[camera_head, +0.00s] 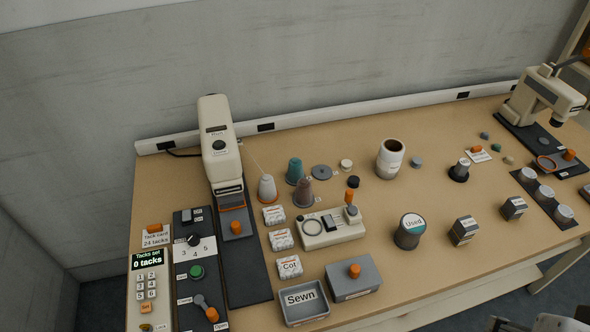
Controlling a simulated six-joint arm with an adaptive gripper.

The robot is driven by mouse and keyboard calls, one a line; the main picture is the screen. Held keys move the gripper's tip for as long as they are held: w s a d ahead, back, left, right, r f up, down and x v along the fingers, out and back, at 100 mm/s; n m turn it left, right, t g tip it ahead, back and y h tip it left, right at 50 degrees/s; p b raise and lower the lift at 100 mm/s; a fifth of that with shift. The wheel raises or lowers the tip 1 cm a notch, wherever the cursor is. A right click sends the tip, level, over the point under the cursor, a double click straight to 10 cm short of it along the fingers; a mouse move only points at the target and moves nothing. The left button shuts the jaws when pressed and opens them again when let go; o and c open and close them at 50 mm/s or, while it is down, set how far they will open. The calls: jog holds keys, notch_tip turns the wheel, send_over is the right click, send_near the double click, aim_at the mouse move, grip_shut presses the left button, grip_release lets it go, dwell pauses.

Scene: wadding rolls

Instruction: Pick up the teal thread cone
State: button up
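The teal thread cone (294,170) stands upright on the table, left of the middle and towards the back. A white cone with an orange base (267,188) stands to its left and front, and a brown-mauve cone (303,193) stands close in front of it, overlapping its lower right edge in this view. Nothing holds the teal cone. Part of my arm, with dark parts of my gripper (510,326), shows at the bottom right edge, far from the cone. The gripper is mostly cut off, and its fingers cannot be made out.
A tall cream machine (220,148) stands left of the cones. A grey disc (321,172) lies right of the teal cone. White wadding packs (281,239) and a cream device (331,228) are in front. A white jar (390,158) stands further right.

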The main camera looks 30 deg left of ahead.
jog(key=w+a+n+t, duration=0.1)
jog(key=w+a, duration=0.2)
jog(key=w, duration=0.5)
jog(key=w+a+n+t+y, duration=0.1)
jog(key=w+a, duration=0.3)
jog(key=w, duration=0.4)
jog(key=w+a+n+t, duration=0.1)
jog(key=w+a+n, duration=0.15)
jog(key=w, duration=0.55)
jog(key=n+y, duration=0.5)
jog(key=y, duration=0.3)
send_over(295, 168)
jog(key=d, duration=1.2)
notch_tip(295, 168, down, 15)
jog(key=shift+n+g+y, duration=0.7)
jog(key=shift+n+y, duration=0.1)
jog(key=shift+n, duration=0.05)
jog(key=a+f, duration=0.1)
jog(key=a, duration=0.1)
jog(key=s+a+f, duration=0.1)
jog(key=a+f, duration=0.1)
jog(key=s+a+f, duration=0.1)
jog(key=a+f, duration=0.1)
jog(key=a, duration=0.1)
jog(key=shift+s+a+f, duration=0.1)
jog(key=shift+s+f, duration=0.1)
jog(key=shift+s, duration=0.05)
